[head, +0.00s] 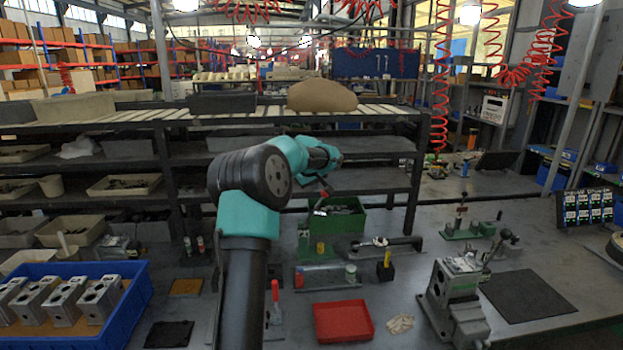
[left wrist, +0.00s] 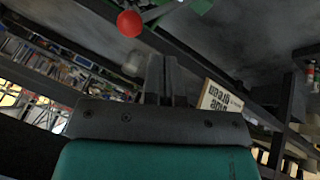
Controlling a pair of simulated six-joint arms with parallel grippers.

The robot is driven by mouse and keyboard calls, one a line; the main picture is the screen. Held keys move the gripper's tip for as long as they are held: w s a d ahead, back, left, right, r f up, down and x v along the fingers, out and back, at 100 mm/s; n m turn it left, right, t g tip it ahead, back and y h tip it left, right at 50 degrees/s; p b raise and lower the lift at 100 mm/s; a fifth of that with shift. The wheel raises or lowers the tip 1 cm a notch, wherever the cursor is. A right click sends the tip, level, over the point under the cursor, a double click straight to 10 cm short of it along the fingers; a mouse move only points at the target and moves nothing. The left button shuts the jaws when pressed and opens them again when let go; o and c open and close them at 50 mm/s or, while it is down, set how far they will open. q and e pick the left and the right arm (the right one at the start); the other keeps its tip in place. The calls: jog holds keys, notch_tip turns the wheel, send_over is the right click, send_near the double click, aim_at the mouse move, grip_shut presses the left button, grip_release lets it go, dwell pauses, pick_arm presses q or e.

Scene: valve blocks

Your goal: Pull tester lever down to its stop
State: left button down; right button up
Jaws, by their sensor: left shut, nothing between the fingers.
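The tester lever has a round red knob (left wrist: 130,23) on a metal rod, near the top of the left wrist view. Part of a green body (left wrist: 201,5) shows beside it at the top edge. My left gripper (left wrist: 161,62) is shut and empty, with its fingers together. The knob appears above and left of the fingertips, apart from them. In the head view, my left gripper (head: 325,184) is small and dark, in front of the shelf and above the green bin (head: 362,222). The lever is not clear there. My right gripper is not in view.
A blue crate (head: 139,299) holds several metal valve blocks at the left. A red tray (head: 343,321) lies at the front centre. A metal fixture (head: 455,285) and a black mat (head: 527,297) are at the right. A shelf rack (head: 375,183) stands behind.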

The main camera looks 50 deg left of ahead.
pick_arm(q)
jog(key=w+f, duration=0.1)
jog(key=w, duration=0.1)
jog(key=w+f, duration=0.1)
jog(key=f, duration=0.1)
jog(key=shift+w+a, duration=0.15)
jog(key=shift+w, duration=0.25)
jog(key=shift+w+g, duration=0.1)
jog(key=shift+g, duration=0.2)
